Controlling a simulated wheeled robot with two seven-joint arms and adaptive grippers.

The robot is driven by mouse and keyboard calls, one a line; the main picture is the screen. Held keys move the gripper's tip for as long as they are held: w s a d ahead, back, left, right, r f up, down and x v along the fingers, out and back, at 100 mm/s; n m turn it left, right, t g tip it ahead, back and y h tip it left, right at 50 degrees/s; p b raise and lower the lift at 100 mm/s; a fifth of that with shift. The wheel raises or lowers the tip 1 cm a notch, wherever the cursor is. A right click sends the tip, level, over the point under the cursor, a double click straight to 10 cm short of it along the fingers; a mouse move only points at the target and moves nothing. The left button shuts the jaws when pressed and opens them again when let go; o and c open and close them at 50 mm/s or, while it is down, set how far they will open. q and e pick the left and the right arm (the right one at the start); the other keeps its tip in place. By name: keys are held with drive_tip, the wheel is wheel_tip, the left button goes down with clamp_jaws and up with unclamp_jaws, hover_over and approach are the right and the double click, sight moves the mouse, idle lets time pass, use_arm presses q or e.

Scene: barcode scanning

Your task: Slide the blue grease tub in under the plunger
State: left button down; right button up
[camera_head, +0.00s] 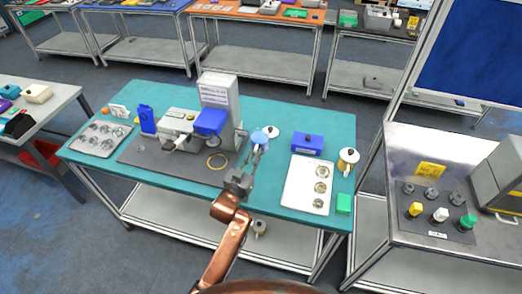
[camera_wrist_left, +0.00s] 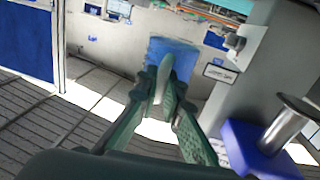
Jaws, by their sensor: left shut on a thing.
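A light-blue round tub (camera_head: 260,137) is at the tip of my left gripper (camera_head: 258,149) in the head view, to the right of the press's grey column (camera_head: 219,98). The left gripper is shut on it. In the left wrist view the green fingers (camera_wrist_left: 164,92) close on a pale edge, with the blue tub (camera_wrist_left: 172,56) beyond them. The press has a blue head (camera_head: 210,121), seen also in the wrist view (camera_wrist_left: 240,150). A metal plunger with a flat disc (camera_wrist_left: 284,126) is fixed to it. The tub is apart from the plunger. My right gripper is out of view.
The press stands on a dark mat (camera_head: 135,155) on the teal table (camera_head: 270,108). A yellow ring (camera_head: 217,161) lies before it. A white tray with round pots (camera_head: 300,199), a blue box (camera_head: 308,144) and a white-and-yellow pot (camera_head: 347,160) stand to the right.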

use_arm(q)
drive_tip(key=s+a+n+t+y, duration=0.2)
drive_tip(key=s+a+n+y, duration=0.3)
drive_tip(key=s+a, duration=1.4)
drive_tip(key=shift+w+a+f+m+g+h+b, duration=0.15)
drive_tip(key=shift+w+a+f+m+h+b, duration=0.35)
drive_tip(key=shift+w+f, duration=1.3)
drive_tip(key=shift+w+a+f+m+g+h+b, duration=0.25)
drive_tip(key=shift+w+f+m+b, duration=0.35)
drive_tip(key=shift+w+f, duration=1.1)
drive_tip(key=shift+w+a+f+m+g+h+b, duration=0.2)
drive_tip(key=shift+w+f+m+h+b, duration=0.65)
drive_tip(key=shift+w, duration=1.6)
drive_tip(key=shift+n+y, duration=0.35)
drive_tip(key=shift+y, duration=0.05)
drive_tip(key=shift+f+b+x, duration=0.15)
drive_tip(key=shift+b+x, duration=0.5)
drive_tip(key=shift+x, duration=0.7)
drive_tip(key=shift+f+b+x, duration=0.2)
drive_tip(key=shift+b+x, duration=0.45)
drive_tip(key=shift+x, duration=0.75)
drive_tip(key=shift+f+b+x, duration=0.15)
drive_tip(key=shift+b+x, duration=0.05)
drive_tip(key=shift+x, duration=0.8)
drive_tip(key=shift+f+b+x, duration=0.1)
drive_tip(key=shift+b+x, duration=0.05)
drive_tip(key=shift+x, duration=0.85)
drive_tip(key=shift+p, duration=0.3)
